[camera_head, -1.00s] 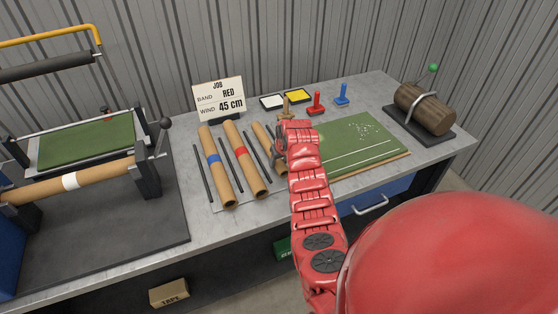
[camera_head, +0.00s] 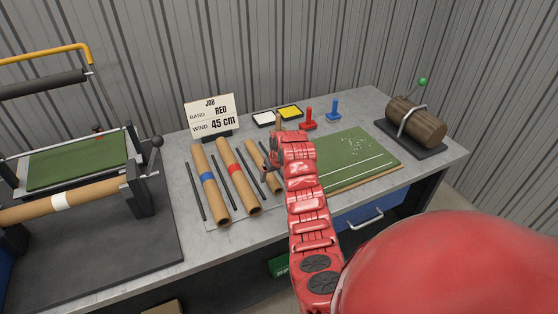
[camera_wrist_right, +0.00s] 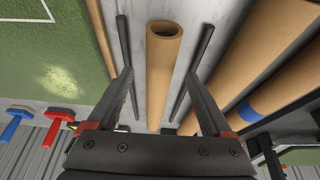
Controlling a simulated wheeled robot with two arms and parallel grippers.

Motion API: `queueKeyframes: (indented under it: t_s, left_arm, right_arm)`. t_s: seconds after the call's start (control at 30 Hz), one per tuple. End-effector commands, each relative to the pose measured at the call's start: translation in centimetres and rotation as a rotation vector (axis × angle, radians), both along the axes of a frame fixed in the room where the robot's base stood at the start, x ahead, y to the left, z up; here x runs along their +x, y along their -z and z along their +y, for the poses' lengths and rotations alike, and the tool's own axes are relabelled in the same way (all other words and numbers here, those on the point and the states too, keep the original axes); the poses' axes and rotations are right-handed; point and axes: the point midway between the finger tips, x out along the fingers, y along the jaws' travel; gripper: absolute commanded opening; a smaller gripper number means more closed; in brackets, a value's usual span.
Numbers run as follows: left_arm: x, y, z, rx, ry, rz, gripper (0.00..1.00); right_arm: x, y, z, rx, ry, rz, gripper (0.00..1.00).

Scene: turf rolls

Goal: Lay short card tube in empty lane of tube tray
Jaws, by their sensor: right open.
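The short plain card tube (camera_head: 262,162) lies at the right of the tube tray (camera_head: 215,222), partly hidden by my right arm. In the right wrist view the tube (camera_wrist_right: 163,55) shows its open end and has a black divider rod (camera_wrist_right: 198,65) on either side. My right gripper (camera_wrist_right: 163,95) is open, its fingers apart on both sides of the tube with visible gaps. In the head view the right gripper (camera_head: 272,158) is over the tray's right side. A blue-banded tube (camera_head: 210,180) and a red-banded tube (camera_head: 238,177) lie in the other lanes. My left gripper is not visible.
A winding stand with a white-banded tube (camera_head: 95,190) stands left. A job sign (camera_head: 211,117) reads RED, 45 cm. Green turf (camera_head: 350,155) and a clamped brown log (camera_head: 415,122) are right.

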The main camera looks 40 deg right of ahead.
Motion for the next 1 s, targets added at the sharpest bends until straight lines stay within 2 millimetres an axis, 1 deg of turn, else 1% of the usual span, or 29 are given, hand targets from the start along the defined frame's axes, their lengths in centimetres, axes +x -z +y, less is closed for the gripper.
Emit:
queueKeyframes:
  t_s: [0.03,0.17,0.27,0.4,0.43,0.5,0.6,0.8,1.0]
  left_arm:
    - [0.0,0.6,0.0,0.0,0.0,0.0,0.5]
    - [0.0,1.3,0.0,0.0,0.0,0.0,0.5]
    - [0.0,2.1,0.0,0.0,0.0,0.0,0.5]
    - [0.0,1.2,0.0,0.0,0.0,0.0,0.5]
    - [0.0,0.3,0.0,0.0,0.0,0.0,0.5]
    - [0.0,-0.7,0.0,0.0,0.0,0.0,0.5]
    - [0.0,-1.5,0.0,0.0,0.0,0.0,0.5]
    - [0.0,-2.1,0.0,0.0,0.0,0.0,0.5]
    - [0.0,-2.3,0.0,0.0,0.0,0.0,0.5]
  right_arm:
    - [-0.2,-0.7,-0.1,-0.005,0.0,-0.008,0.84]
    - [-1.2,-2.9,0.2,-0.006,0.0,-0.006,0.84]
    - [-2.0,-5.1,0.4,-0.006,-0.001,-0.01,0.84]
    - [-3.5,-9.0,0.8,-0.007,0.0,-0.005,0.84]
    - [-3.6,-9.7,0.9,-0.004,-0.002,0.0,0.84]
    - [-4.1,-10.7,1.0,-0.003,0.0,0.001,0.84]
    - [-4.6,-11.7,1.1,-0.004,0.001,0.002,0.84]
    - [-5.3,-13.1,1.3,-0.001,0.0,0.0,0.84]
    - [-5.5,-13.5,1.4,-0.001,0.0,0.0,0.84]
